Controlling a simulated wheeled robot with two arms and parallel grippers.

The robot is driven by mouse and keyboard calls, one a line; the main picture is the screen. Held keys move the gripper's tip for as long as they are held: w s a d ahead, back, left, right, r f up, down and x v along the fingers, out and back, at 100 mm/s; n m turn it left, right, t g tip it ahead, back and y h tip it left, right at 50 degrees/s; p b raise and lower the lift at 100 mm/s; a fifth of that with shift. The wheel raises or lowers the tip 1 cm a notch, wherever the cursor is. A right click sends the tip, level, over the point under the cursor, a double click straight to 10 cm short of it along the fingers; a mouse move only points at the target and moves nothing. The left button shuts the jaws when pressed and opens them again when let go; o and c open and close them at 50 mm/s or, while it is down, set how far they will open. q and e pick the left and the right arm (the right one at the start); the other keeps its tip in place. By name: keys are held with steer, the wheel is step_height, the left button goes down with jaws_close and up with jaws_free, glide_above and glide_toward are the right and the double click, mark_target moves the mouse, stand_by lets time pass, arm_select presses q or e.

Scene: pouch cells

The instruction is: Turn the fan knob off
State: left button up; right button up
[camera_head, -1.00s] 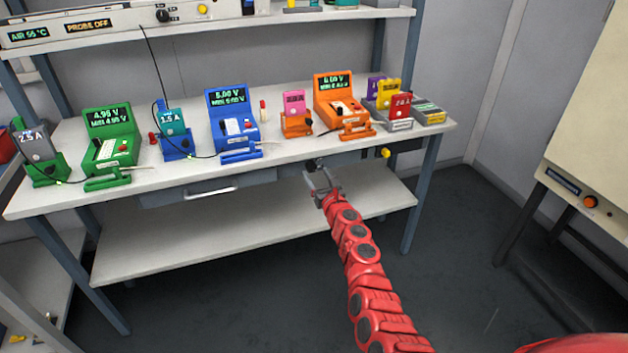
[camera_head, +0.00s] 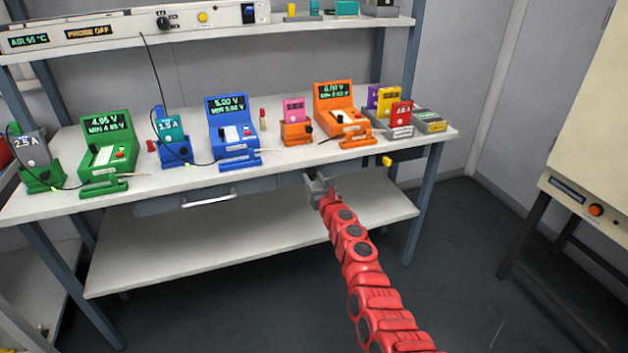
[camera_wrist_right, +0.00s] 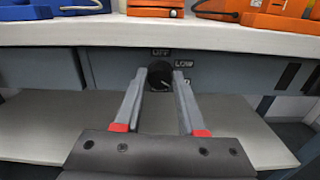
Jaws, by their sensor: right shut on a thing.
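The fan knob (camera_wrist_right: 160,74) is a dark round knob on the grey panel under the bench top, seen in the right wrist view. A label reading OFF is above it, LOW is at its upper right, and another label at its right is partly hidden by a finger. My right gripper (camera_wrist_right: 158,90) has one finger on each side of the knob and is shut on it. Which label the knob points to is unclear. In the head view my right gripper (camera_head: 316,183) is at the bench front and hides the knob. My left gripper is out of view.
The white bench top (camera_head: 290,160) overhangs the panel just above my right gripper. Green (camera_head: 107,150), blue (camera_head: 233,130) and orange (camera_head: 340,112) testers stand on it. A drawer handle (camera_head: 208,198) is to the left, a yellow knob (camera_head: 386,161) to the right. A lower shelf (camera_head: 200,250) is empty.

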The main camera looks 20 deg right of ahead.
jaws_close()
steer(key=shift+n, duration=0.3)
steer(key=n+b, duration=0.1)
steer(key=n, duration=0.4)
steer(key=shift+f+n, duration=0.15)
steer(key=shift+n, duration=0.15)
steer(key=n, duration=0.3)
steer(key=shift+n+b, duration=0.3)
steer(key=n+b, duration=0.1)
steer(key=n, duration=0.2)
steer(key=shift+n, duration=0.3)
steer(key=n+b, duration=0.2)
steer(key=n, duration=0.3)
steer(key=shift+a+f+n, duration=0.1)
steer(key=shift+n, duration=0.2)
steer(key=n+b, duration=0.2)
steer(key=n, duration=0.2)
steer(key=shift+n+b, duration=0.3)
steer(key=shift+n, duration=0.1)
